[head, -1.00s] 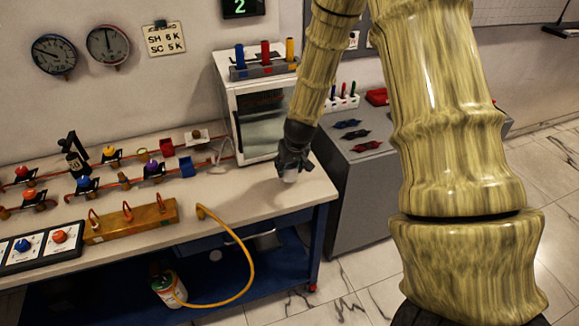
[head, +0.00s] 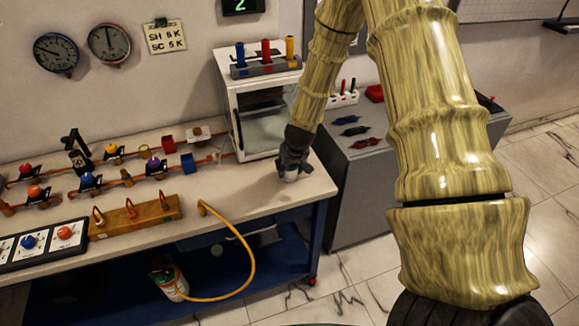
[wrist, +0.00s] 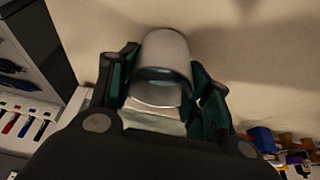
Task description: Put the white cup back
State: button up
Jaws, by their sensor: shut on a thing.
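The white cup (wrist: 165,52) is between the fingers of my gripper (wrist: 160,88) in the wrist view. My gripper is shut on it, with a finger against each side. In the head view my gripper (head: 291,172) is low over the right end of the pale bench top (head: 245,190), in front of the white cabinet. Only a small part of the white cup (head: 290,179) shows below the fingers there. I cannot tell whether the cup touches the bench.
The white cabinet (head: 240,90) stands behind my gripper, with coloured cylinders on top. A grey cabinet (head: 365,185) with clips and markers is to the right. Valves, pipes and a yellow hose (head: 250,262) are to the left. Bench space left of my gripper is clear.

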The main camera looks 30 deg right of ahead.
jog(key=shift+f, duration=0.2)
jog(key=o, duration=1.1)
jog(key=shift+c, duration=0.2)
jog(key=shift+r, duration=0.25)
